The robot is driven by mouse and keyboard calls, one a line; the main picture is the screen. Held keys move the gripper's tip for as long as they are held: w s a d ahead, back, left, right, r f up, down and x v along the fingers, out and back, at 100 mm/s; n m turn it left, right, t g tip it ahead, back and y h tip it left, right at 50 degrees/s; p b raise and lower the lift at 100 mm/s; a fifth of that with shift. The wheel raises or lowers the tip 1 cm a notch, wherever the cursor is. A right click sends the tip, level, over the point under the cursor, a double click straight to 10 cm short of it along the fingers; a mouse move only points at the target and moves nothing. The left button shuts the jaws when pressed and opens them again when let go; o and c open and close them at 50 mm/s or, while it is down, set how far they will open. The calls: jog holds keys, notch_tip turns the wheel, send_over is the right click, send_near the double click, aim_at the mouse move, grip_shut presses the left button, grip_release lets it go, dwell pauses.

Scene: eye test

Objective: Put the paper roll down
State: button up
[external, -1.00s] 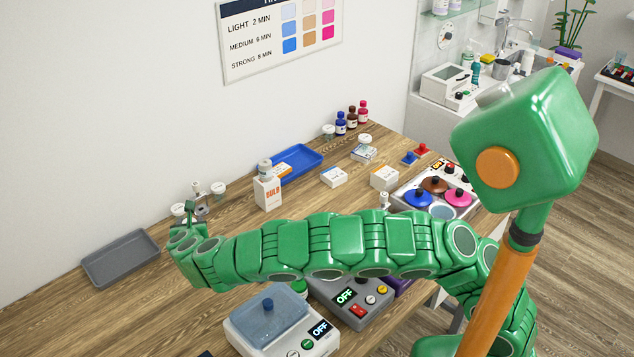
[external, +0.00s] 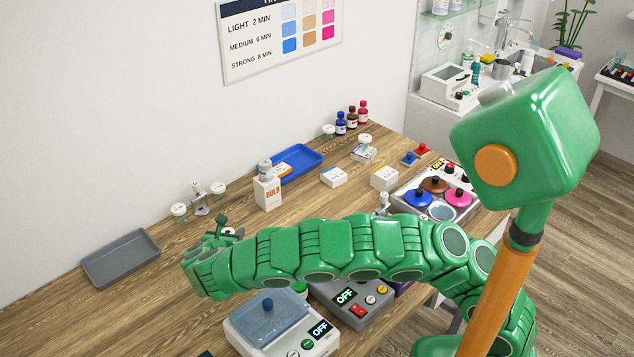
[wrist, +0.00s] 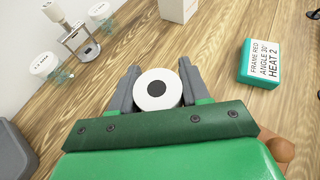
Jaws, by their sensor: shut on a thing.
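The paper roll (wrist: 166,101) is white with a dark ring at its core. In the wrist view it sits between the two grey fingers of my gripper (wrist: 156,84), which is shut on it. Its round end faces the wrist camera. In the external view my gripper (external: 226,230) is over the wooden table (external: 180,265), and a small white part of the roll shows beside the green finger. My arm hides the rest. I cannot tell whether the roll touches the table.
A metal stand (wrist: 80,42) and lidded glass jars (wrist: 45,65) are at the upper left in the wrist view. A teal box (wrist: 275,63) lies to the right. The bulb box (external: 268,193) stands behind my gripper. A grey tray (external: 121,258) lies left, with bare wood between.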

jog(key=shift+f, duration=1.7)
jog(key=shift+f, duration=0.1)
jog(key=o, duration=1)
jog(key=shift+o, duration=0.2)
jog(key=shift+s, duration=0.1)
jog(key=v, duration=1.2)
